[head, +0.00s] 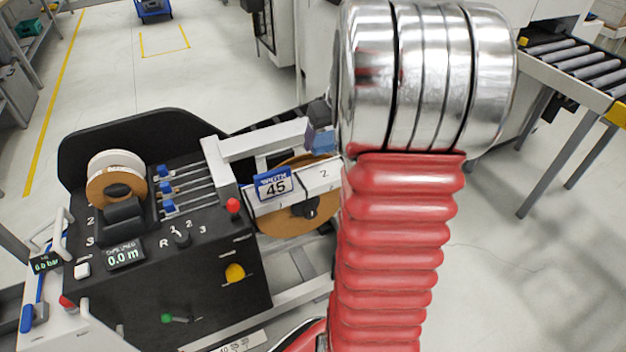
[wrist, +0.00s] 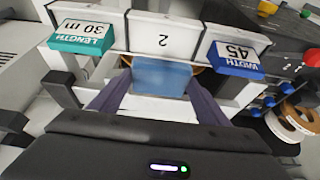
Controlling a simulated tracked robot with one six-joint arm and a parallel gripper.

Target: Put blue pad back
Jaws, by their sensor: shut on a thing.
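The plain blue pad (wrist: 161,77) is between the two fingers of my gripper (wrist: 159,84) in the wrist view. My gripper is shut on it. The pad is just in front of the white block marked 2 (wrist: 165,38); I cannot tell whether they touch. In the head view, a bit of the blue pad (head: 321,139) shows left of my arm, near the white rail. My arm hides most of the gripper there.
A blue "WIDTH 45" tag (head: 273,184) sits at block 1. A teal "LENGTH 30 m" tag (wrist: 82,39) sits at the other end. The black control box (head: 170,290) with knobs, a red button (head: 233,206) and tape rolls (head: 117,178) stands left of my arm.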

